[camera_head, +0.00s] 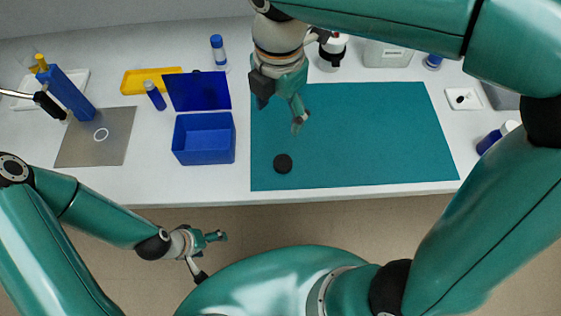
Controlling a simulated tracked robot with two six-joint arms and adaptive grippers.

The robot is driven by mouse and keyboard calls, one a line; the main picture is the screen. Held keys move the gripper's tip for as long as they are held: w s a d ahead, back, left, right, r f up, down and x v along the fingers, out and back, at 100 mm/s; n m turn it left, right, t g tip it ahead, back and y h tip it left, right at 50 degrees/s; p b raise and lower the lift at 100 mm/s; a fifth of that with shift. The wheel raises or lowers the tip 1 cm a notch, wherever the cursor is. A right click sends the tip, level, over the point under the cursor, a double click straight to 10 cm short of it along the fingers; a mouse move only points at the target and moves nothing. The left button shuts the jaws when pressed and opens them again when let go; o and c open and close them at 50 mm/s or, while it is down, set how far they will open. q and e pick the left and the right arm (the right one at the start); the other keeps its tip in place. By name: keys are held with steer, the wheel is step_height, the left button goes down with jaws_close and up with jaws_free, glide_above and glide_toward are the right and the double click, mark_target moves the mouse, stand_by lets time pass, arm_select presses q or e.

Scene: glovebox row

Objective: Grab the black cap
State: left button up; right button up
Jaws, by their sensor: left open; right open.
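The black cap (283,163) is a small dark disc lying on the teal mat (390,130), near its front left. My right gripper (282,112) hangs above the left part of the mat, behind the cap in the picture and apart from it. It is open, with nothing between its fingers. My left gripper (214,246) is low at the front left, in front of the table edge and away from the cap. It is open and empty.
An open blue box (204,156) with its raised lid (197,92) stands left of the mat. A grey plate (82,150) with a white ring lies further left. Bottles and a white tray (463,99) stand behind and right. The mat's right part is clear.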

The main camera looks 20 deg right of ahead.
glide_above(283, 161)
steer(key=f, duration=1.1)
steer(key=shift+w+a+f+b, duration=0.1)
steer(key=shift+w+f+b, duration=0.1)
steer(key=shift+w+b, duration=0.1)
steer(key=shift+s+f, duration=0.15)
steer(key=shift+f, duration=1.15)
steer(key=shift+s+f, duration=0.15)
steer(key=shift+f, duration=1.15)
steer(key=c, duration=0.8)
